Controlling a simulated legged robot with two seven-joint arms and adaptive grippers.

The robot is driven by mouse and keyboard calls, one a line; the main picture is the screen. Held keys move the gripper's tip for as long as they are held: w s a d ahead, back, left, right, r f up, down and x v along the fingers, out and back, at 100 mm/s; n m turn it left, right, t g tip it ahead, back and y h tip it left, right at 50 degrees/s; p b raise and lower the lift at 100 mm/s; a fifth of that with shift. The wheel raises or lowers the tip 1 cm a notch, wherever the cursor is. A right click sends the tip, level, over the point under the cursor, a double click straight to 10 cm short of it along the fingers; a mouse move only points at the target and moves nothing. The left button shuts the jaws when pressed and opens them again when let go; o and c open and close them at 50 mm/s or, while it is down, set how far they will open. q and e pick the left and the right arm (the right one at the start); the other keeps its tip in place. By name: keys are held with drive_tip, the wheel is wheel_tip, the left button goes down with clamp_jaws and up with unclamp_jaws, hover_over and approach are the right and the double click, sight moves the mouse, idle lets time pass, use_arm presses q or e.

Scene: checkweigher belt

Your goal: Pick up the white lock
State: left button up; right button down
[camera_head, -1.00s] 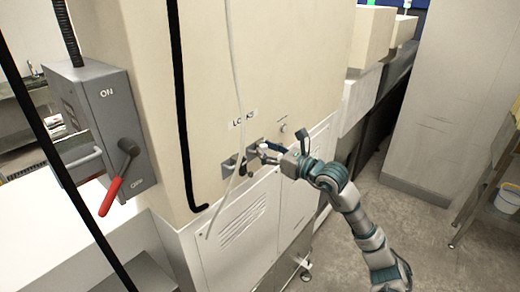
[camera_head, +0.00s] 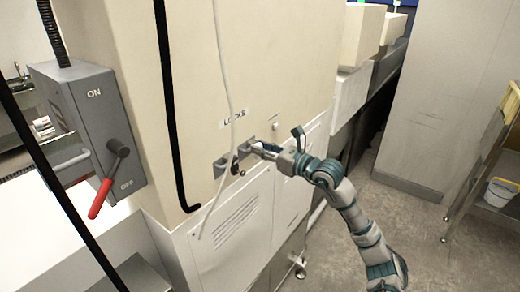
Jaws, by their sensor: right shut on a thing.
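My right gripper (camera_head: 263,149) is at the cabinet front, just below the "LOCKS" label (camera_head: 234,118). Its jaws are shut on the white lock (camera_head: 258,146), of which only a small pale part shows between the fingers. The lock is at the right-hand grey holder (camera_head: 247,153); I cannot tell whether it is still hanging there or clear of it. A dark lock (camera_head: 235,165) hangs just left of it. My left gripper is out of view.
A grey switch box (camera_head: 93,130) with a red-handled lever (camera_head: 101,198) is on the left. A black cable (camera_head: 170,110) and a pale cable (camera_head: 223,60) hang down the cabinet front. Open floor (camera_head: 420,240) lies to the right, beside a rack with a bucket (camera_head: 500,193).

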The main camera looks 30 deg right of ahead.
drive_tip(key=shift+r+b, duration=0.3)
wheel_tip(320, 180, up, 6)
drive_tip(key=shift+d+r, duration=0.1)
drive_tip(key=shift+d, duration=0.05)
drive_tip(key=b+v, duration=0.9)
drive_tip(key=v, duration=1)
drive_tip(key=shift+s, duration=0.35)
drive_tip(key=shift+s+d+b, duration=0.1)
drive_tip(key=shift+d+b, duration=0.15)
drive_tip(key=shift+b, duration=0.25)
